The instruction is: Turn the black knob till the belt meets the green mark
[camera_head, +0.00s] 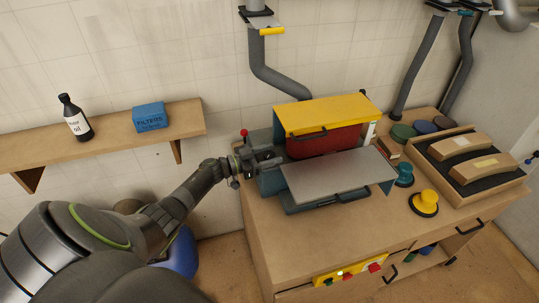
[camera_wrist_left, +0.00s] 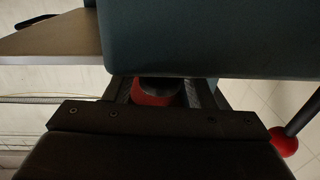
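The machine (camera_head: 335,167) stands on the wooden bench, with a grey flat plate in front and a yellow cover (camera_head: 330,112) above a dark red band that may be the belt (camera_head: 325,141). My left gripper (camera_head: 257,160) is at the machine's left side. In the left wrist view its two fingers (camera_wrist_left: 160,93) stand either side of a round black knob (camera_wrist_left: 160,83) with red around or behind it, close under the blue-grey housing (camera_wrist_left: 220,38). Whether the fingers press on the knob I cannot tell. I cannot make out the green mark. My right gripper is not in view.
A lever with a red ball (camera_wrist_left: 284,141) is close beside the left gripper. A yellow button panel (camera_head: 350,271) is on the bench front. A yellow knob-shaped piece (camera_head: 425,202) and a tray of curved wood pieces (camera_head: 472,180) are on the right. A wall shelf (camera_head: 105,138) is at left.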

